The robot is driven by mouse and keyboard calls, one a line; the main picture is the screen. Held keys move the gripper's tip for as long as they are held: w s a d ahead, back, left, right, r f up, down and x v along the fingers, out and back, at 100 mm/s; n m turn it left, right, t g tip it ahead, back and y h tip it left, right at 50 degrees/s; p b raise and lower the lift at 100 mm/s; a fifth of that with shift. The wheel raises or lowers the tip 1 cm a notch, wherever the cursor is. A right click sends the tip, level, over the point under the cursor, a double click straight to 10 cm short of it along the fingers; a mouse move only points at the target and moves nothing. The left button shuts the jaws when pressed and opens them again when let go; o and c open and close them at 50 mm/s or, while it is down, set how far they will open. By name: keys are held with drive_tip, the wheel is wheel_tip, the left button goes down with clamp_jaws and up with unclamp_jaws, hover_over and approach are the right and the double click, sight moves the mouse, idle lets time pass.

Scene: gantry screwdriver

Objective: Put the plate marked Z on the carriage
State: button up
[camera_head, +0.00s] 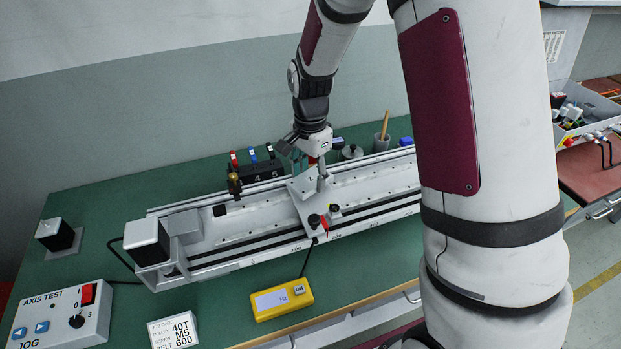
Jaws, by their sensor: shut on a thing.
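My gripper (311,168) points down over the middle of the gantry rail, at the carriage (321,214). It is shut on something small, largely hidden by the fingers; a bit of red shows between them. No letter Z is readable.
The rail (250,222) runs across the green bench (110,200), with a motor (147,243) at its left end. A yellow meter (283,299), control box (62,316) and job card (173,332) lie in front.

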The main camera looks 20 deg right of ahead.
sight(310, 180)
drive_tip(key=shift+f, duration=0.8)
drive_tip(key=o, duration=1.4)
drive_tip(key=shift+f, duration=0.15)
drive_tip(key=shift+c, duration=0.2)
wheel_tip(310, 180, up, 12)
drive_tip(key=s+r+n+t, duration=0.2)
drive_tip(key=s+r+n, duration=0.4)
drive_tip(key=s+r, duration=0.5)
drive_tip(key=s+n+t, duration=0.2)
drive_tip(key=s+n, duration=0.5)
drive_tip(key=s, duration=0.8)
drive_tip(key=shift+s+d+n, duration=0.2)
drive_tip(key=shift+s+n, duration=0.05)
drive_tip(key=shift+n, duration=0.05)
